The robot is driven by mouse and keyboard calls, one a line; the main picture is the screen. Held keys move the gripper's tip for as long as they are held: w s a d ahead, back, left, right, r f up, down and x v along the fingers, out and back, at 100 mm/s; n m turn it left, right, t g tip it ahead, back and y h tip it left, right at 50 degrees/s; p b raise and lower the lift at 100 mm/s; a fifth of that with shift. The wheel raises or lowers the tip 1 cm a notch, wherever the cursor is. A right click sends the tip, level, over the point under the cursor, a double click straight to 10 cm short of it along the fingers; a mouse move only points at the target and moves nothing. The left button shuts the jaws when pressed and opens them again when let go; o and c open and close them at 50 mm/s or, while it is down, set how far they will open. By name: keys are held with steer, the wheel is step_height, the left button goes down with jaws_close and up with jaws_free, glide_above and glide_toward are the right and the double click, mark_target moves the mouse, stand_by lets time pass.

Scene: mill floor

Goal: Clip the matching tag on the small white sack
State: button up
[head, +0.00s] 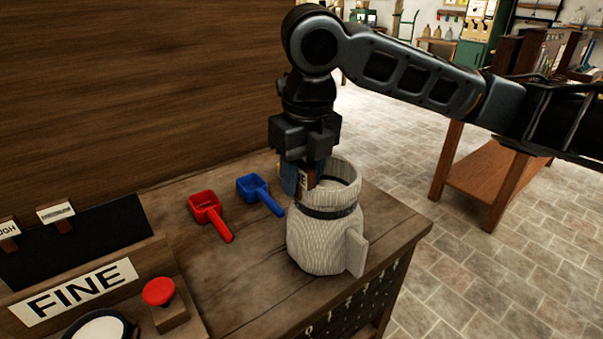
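The small white sack (325,240) stands upright on the wooden bench near its right edge. It has ribbed cloth, an open rolled top and a dark band round its neck. My gripper (305,184) points down at the left side of the sack's mouth. It is shut on a small brown tag (304,181) with a white label, on which only a final "E" shows. The tag is close to the sack's rim; I cannot tell whether it touches. A large sign (75,290) on the bench reads "FINE". Two other labelled tags (56,213) stand at the left.
A red scoop (211,215) and a blue scoop (260,194) lie on the bench left of the sack. A red button (158,291) and a round white-faced dial (100,328) are at the front left. A wooden wall rises behind the bench. Tiled floor lies open to the right.

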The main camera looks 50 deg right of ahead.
steer(key=shift+o, duration=1.4)
steer(key=r, duration=0.7)
steer(key=shift+s+a+r, duration=0.15)
steer(key=shift+s+r, duration=0.25)
